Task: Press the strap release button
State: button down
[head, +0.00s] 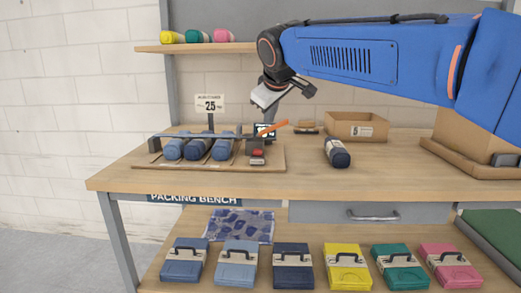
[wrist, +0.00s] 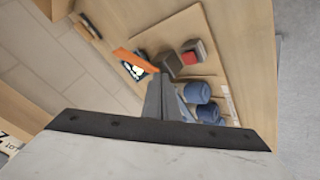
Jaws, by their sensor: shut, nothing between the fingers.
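The strap station is a wooden board (head: 210,167) on the bench, with rolled blue bundles (head: 198,149) lying under a grey bar. At its right end a small red button (head: 257,152) sits on a dark block. In the wrist view the red button (wrist: 194,50) shows beyond a dark grey box (wrist: 171,64). A small screen (head: 265,130) and an orange lever (head: 273,127) stand just behind it. My gripper (head: 262,104) is shut and empty, above and apart from the station. Its grey fingers (wrist: 163,92) partly cover the blue bundles in the wrist view.
A dark blue roll (head: 337,153) lies on the bench right of the station. An open cardboard box (head: 356,128) stands behind it. A sign reading 25 (head: 209,103) rises behind the bundles. A shelf (head: 205,47) with coloured rolls is above. Bare bench lies around the roll.

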aim_at(258, 152)
jog(key=shift+n, duration=0.4)
jog(key=w+a, duration=0.1)
jog(key=w+a+r, duration=0.1)
jog(key=a, duration=0.1)
jog(key=shift+w+a+r, duration=0.2)
jog(key=shift+w+a, duration=0.05)
jog(key=shift+f, duration=4.4)
jog(key=shift+f, duration=0.15)
jog(key=shift+f, duration=0.25)
jog(key=shift+f, duration=0.65)
jog(key=shift+r, duration=1.05)
jog(key=shift+r, duration=0.15)
